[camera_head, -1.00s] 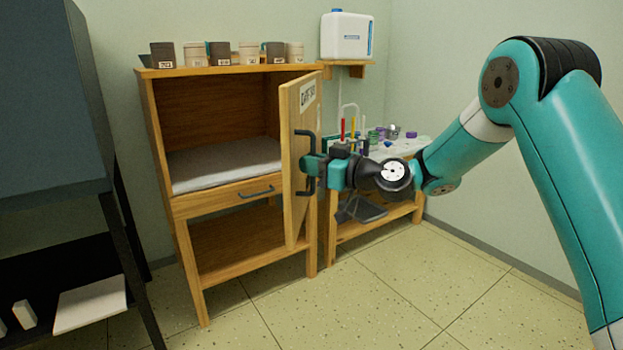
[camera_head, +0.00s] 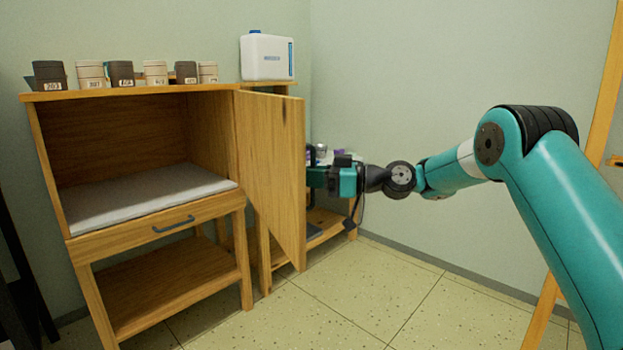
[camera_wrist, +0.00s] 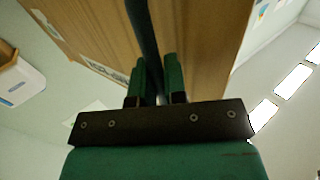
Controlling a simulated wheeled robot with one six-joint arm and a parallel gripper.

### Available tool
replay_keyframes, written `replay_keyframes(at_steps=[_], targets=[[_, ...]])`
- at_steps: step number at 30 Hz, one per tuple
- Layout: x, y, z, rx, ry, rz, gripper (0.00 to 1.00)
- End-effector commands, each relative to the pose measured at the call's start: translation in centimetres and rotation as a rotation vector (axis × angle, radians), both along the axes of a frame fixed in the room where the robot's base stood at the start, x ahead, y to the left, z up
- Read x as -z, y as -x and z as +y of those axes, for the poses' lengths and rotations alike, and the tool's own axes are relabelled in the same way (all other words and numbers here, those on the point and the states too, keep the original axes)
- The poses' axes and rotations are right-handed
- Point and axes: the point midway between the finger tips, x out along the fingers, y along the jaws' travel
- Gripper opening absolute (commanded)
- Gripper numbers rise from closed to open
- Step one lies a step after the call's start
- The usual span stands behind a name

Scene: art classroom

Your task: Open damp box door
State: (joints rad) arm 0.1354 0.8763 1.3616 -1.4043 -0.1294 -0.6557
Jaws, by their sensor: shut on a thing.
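The damp box (camera_head: 140,92) is a wooden cabinet at the left of the head view, with its upper compartment open to view and a pale slab (camera_head: 140,197) inside. Its door (camera_head: 275,170) stands swung wide at the right side, inner face toward me. My gripper (camera_head: 318,178) is at the far side of the door, its tips hidden behind the door's edge. In the wrist view the two green fingers (camera_wrist: 159,80) are shut on the dark door handle (camera_wrist: 146,40), with the wooden door face behind.
Several labelled jars (camera_head: 122,73) stand on the cabinet top. A white jug (camera_head: 267,57) sits on a shelf behind. A drawer with a handle (camera_head: 173,224) is below the compartment. A low wooden table (camera_head: 325,222) with small items is behind the door. The floor (camera_head: 350,295) in front is clear.

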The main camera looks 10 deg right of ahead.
Motion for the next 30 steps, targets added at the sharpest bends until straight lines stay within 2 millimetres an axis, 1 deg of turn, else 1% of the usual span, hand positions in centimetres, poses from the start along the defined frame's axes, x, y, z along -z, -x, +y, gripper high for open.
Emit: replay_keyframes(at_steps=[9, 10, 11, 12, 13, 23, 26, 30], targets=[[0.2, 0.2, -0.1, -0.008, -0.003, 0.011, 0.00], [0.2, 0.2, -0.1, -0.008, -0.003, 0.011, 0.15], [0.2, 0.2, -0.1, -0.008, -0.003, 0.011, 0.22], [0.2, 0.2, -0.1, -0.007, -0.002, 0.010, 0.31], [0.2, 0.2, -0.1, -0.007, -0.002, 0.010, 0.36], [0.1, 0.1, -0.2, -0.004, -0.001, 0.003, 0.36], [0.1, 0.2, -0.4, -0.008, -0.001, 0.003, 0.36], [0.3, 0.5, -1.3, -0.020, -0.001, 0.001, 0.36]])
